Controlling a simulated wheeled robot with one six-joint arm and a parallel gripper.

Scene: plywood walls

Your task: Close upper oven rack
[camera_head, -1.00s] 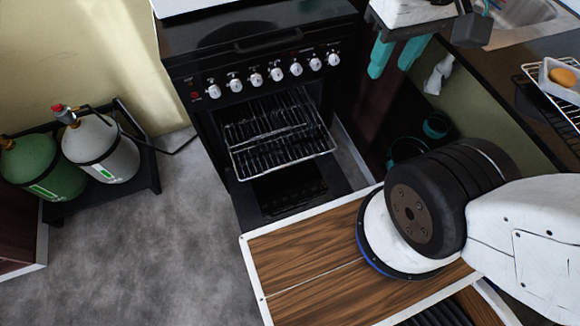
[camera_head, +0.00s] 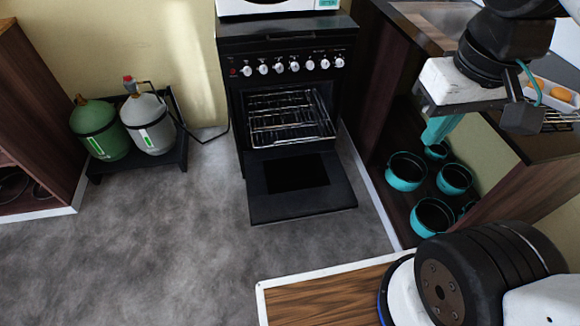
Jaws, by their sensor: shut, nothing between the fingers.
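A black oven (camera_head: 288,45) with a row of white knobs stands against the back wall. Its door (camera_head: 330,195) is folded down flat and open. Wire rack (camera_head: 290,118) bars show in the oven opening, with a front edge near the door hinge. I cannot tell clearly which bars belong to the upper rack or how far it is out. My gripper (camera_head: 441,130) is at the upper right, with teal fingers below a white block. It is shut and empty, to the right of the oven and apart from the rack.
Several teal pots (camera_head: 405,172) stand in the open cabinet at right, below my gripper. A green gas cylinder (camera_head: 98,130) and a grey one (camera_head: 148,124) stand on a black stand at left. Grey floor (camera_head: 180,235) is free before the oven. A counter carries a wire tray.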

